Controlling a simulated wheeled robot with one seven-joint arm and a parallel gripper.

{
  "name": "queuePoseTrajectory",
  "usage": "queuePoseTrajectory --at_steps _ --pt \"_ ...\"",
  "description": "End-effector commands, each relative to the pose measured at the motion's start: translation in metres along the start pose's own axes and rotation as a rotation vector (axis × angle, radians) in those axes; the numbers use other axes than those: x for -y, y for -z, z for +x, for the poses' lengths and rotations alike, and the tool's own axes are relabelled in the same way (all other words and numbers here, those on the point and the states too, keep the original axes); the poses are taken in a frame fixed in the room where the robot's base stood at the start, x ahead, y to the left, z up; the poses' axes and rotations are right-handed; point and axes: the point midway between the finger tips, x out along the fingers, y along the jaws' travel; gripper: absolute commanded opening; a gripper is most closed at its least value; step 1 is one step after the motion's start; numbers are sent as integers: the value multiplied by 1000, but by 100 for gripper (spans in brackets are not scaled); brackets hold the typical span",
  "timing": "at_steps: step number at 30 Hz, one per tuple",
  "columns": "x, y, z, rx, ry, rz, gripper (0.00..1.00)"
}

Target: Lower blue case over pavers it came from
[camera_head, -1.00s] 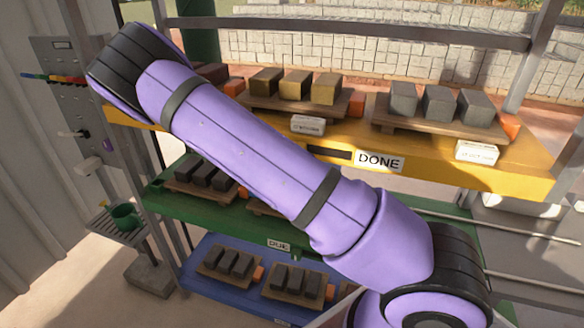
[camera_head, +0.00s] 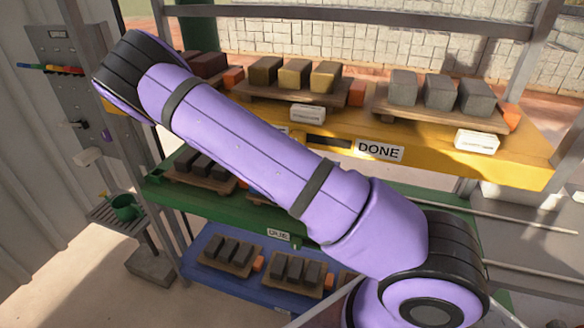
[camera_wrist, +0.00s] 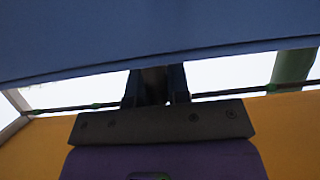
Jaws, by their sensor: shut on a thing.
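In the wrist view a broad blue surface, the blue case (camera_wrist: 160,35), fills the top of the picture. My gripper (camera_wrist: 156,85) is just below it, with its two dark fingers shut on it. The grip point is hidden behind the case edge. In the head view my purple arm crosses the shelves, and neither gripper nor case shows. Pavers lie on wooden boards: ochre pavers (camera_head: 295,75) and grey pavers (camera_head: 440,93) on the yellow shelf, dark pavers (camera_head: 205,163) on the green shelf. I cannot tell which pavers the case came from.
The yellow shelf (camera_head: 480,165) has a DONE label (camera_head: 380,151). The green shelf (camera_head: 165,200) and blue shelf (camera_head: 205,283) are below, the blue one holding more dark pavers (camera_head: 297,271). Metal posts and a grey panel (camera_head: 75,90) stand at left.

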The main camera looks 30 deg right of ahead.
Motion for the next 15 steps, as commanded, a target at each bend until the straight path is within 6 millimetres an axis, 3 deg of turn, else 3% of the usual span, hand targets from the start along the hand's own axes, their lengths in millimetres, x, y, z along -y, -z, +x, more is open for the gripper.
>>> queuePoseTrajectory --at_steps 15 --pt "0 -3 2 -1 0 1 0"
